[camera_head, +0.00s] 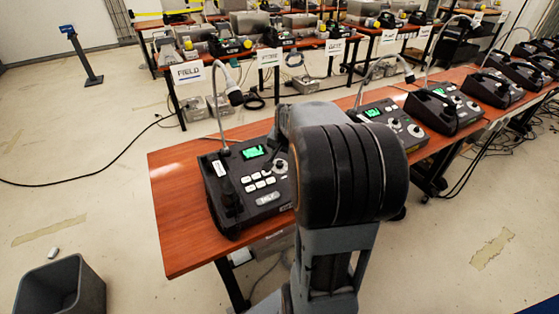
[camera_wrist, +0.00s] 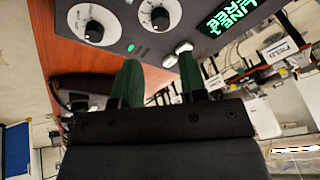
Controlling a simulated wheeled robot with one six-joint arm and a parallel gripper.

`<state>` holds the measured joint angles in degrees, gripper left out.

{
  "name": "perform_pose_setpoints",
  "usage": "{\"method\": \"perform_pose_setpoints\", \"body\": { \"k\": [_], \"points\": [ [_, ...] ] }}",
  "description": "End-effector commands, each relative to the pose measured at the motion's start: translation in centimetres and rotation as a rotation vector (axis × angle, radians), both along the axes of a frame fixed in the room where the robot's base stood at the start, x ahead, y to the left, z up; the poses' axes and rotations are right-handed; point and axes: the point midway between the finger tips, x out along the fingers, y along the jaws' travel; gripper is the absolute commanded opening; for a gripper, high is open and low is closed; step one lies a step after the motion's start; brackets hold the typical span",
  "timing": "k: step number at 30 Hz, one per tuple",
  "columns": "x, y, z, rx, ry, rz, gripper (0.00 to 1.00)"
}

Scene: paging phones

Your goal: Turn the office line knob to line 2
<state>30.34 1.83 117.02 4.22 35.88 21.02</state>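The nearest paging phone (camera_head: 222,180) is a dark console with a green screen (camera_head: 253,152), white buttons and a gooseneck microphone. A white-faced knob (camera_head: 280,167) shows on it beside my arm. In the wrist view the console appears turned around, with two dark-centred, white-faced knobs, one at the left (camera_wrist: 92,25) and one nearer the middle (camera_wrist: 154,16). I cannot read their labels or tell which is the office line knob. My gripper (camera_wrist: 161,68) is open and empty, its two green fingers apart, short of the knobs. In the head view my arm hides the gripper and part of the console.
The phone stands on a brown table (camera_head: 180,240) with more phones in a row to the right. A grey bin (camera_head: 62,290) is on the floor at lower left. Tables behind carry signs, one reading FIELD (camera_head: 187,72). The table's left end is clear.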

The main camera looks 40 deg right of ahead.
Motion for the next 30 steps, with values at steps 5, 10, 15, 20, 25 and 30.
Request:
{"method": "perform_pose_setpoints", "body": {
  "k": [5, 10, 15, 20, 25, 30],
  "points": [
    [1.4, -0.5, -3.4, 0.003, 0.004, 0.002, 0.39],
    [2.6, -0.9, -6.0, 0.002, 0.003, 0.004, 0.39],
    [3.4, -1.3, -7.7, 0.000, 0.001, 0.005, 0.39],
    [3.8, -1.4, -8.5, 0.000, 0.001, 0.005, 0.39],
    [3.9, -1.5, -8.8, -0.001, 0.001, 0.006, 0.39],
    [3.9, -1.5, -8.8, -0.001, 0.000, 0.006, 0.39]
  ]
}}
